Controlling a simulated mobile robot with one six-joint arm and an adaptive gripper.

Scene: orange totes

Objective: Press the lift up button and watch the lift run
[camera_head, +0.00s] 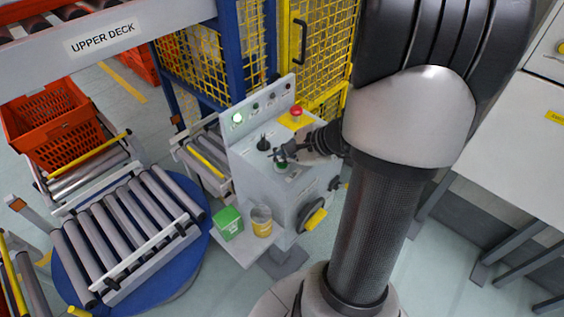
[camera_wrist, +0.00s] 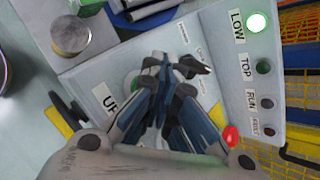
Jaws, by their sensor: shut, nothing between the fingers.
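The grey control box (camera_head: 262,190) stands in the middle of the head view, with a sloping top and an upright lamp panel. My gripper (camera_head: 283,156) is shut and empty, low over its top. A green button (camera_head: 282,166) shows just under the fingertips. In the wrist view the shut fingers (camera_wrist: 168,72) cover most of that button (camera_wrist: 132,83), beside a partly hidden label starting "UP". I cannot tell whether the fingertips touch it. On the panel the LOW lamp (camera_wrist: 256,23) glows green. The TOP lamp (camera_wrist: 263,67) and RUN lamp (camera_wrist: 266,103) are dark.
A red mushroom button (camera_head: 297,110) and a black switch (camera_head: 263,144) are close to my gripper. A green box (camera_head: 229,223) and a tin (camera_head: 262,221) stand on the side shelf. A yellow mesh cage (camera_head: 205,65) is behind. A roller turntable (camera_head: 185,278) and orange tote (camera_head: 48,122) lie left.

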